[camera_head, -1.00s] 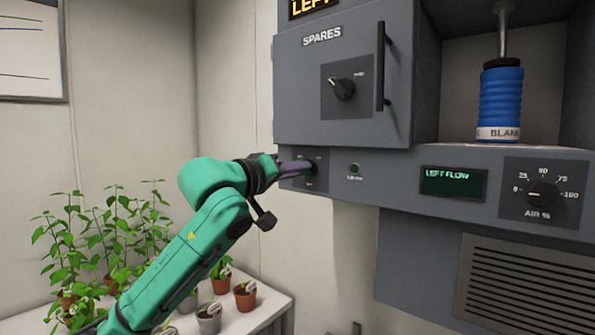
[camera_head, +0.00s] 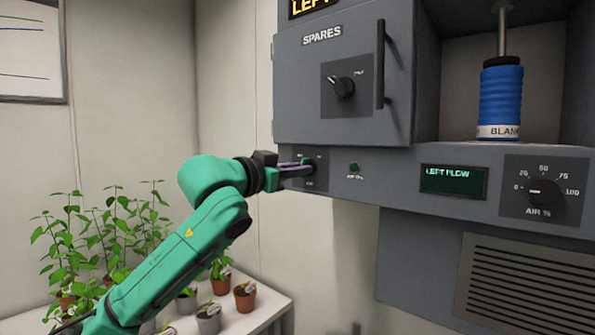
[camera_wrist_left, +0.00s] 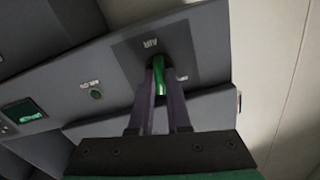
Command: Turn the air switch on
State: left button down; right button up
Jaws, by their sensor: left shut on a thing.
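The air switch (camera_head: 308,164) has a green handle on a dark plate at the left end of the grey panel below the spares door. In the left wrist view, its green handle (camera_wrist_left: 160,74) shows between the purple fingers, under the AIR label. My left gripper (camera_head: 300,168) reaches the switch from the left and is shut on its handle. The fingers hide part of the handle and plate, so its exact setting is hard to read. My right gripper is not in view.
Right of the switch are a small green indicator (camera_head: 354,167), a LEFT FLOW display (camera_head: 453,181) and an AIR % dial (camera_head: 541,191). Above is the spares door with a black knob (camera_head: 344,87) and a protruding bar handle (camera_head: 380,66). Potted plants stand on a white table (camera_head: 262,309) at lower left.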

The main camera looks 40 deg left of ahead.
pick_arm(q)
jog(key=m, duration=0.6)
jog(key=shift+b, duration=0.3)
jog(key=shift+m, duration=0.3)
jog(key=c, duration=0.9)
grip_release()
jog(key=shift+o, duration=0.2)
jog(key=s+b, duration=0.9)
jog(key=s, duration=0.5)
jog(key=shift+s+d, duration=0.2)
jog(key=shift+s, duration=0.1)
